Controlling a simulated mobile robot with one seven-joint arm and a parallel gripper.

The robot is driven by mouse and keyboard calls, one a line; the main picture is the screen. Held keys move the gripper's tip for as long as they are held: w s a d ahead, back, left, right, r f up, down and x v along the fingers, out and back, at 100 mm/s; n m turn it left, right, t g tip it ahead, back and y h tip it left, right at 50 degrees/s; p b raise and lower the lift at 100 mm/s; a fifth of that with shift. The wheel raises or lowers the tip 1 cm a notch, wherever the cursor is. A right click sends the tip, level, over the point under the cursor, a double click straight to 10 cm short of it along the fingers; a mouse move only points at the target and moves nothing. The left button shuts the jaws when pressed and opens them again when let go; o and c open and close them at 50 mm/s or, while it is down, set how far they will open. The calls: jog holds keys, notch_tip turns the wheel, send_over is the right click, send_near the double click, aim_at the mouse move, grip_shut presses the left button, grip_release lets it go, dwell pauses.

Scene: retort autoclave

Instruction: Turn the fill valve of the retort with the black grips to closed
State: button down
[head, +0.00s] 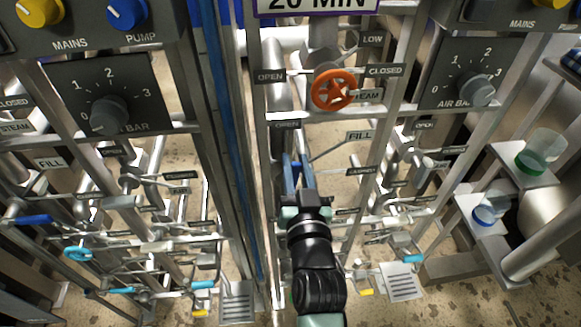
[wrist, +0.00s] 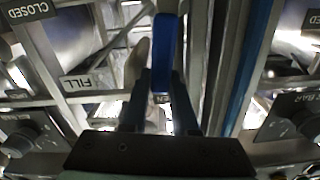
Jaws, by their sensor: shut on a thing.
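My gripper (head: 297,168) reaches into the frame of the retort at the right of the head view, below its orange steam handwheel (head: 333,91). In the wrist view my gripper (wrist: 159,90) has its two fingers on either side of a blue lever handle (wrist: 168,42), shut on it. The handle stands nearly upright in that picture. The FILL plate (head: 360,136) is to the right of my gripper, with an OPEN plate (head: 286,124) above it and a CLOSED plate (head: 361,171) to its lower right. The valve body is mostly hidden. Black grips cannot be made out.
An air dial (head: 477,88) is at the upper right. A second retort with blue handles (head: 34,219) is at the left. A shelf with cups (head: 537,150) stands at the right. Frame bars and pipes closely surround my gripper.

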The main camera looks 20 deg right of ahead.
jog(key=d+m, duration=0.1)
jog(key=d+f+m+b, duration=0.1)
jog(key=s+d+m+b, duration=0.1)
jog(key=shift+f+m, duration=0.2)
jog(key=shift+m, duration=0.2)
jog(key=d+m+b, duration=0.1)
jog(key=f+m+b, duration=0.1)
jog(key=shift+s+d+f+m, duration=0.15)
jog(key=shift+s+d+m, duration=0.05)
jog(key=shift+d+m, duration=0.2)
jog(key=shift+s+d+f+m+b, duration=0.15)
jog(key=shift+d+f+m+b, duration=0.4)
jog(key=shift+m, duration=0.35)
jog(key=f+m, duration=0.1)
jog(key=d+m+b, duration=0.1)
jog(key=f+m, duration=0.1)
jog(key=shift+s+d+f+m, duration=0.15)
jog(key=shift+s+f+m, duration=0.1)
jog(key=shift+f+m, duration=0.05)
jog(key=shift+d+f+m+b, duration=0.15)
jog(key=shift+f+m+b, duration=0.3)
jog(key=shift+f+m, duration=0.5)
jog(key=shift+d+f+m+b, duration=0.1)
jog(key=shift+f+m+b, duration=0.3)
jog(key=shift+f+m, duration=0.55)
jog(key=shift+r, duration=0.15)
jog(key=c, duration=0.7)
grip_release()
jog(key=shift+r, duration=0.15)
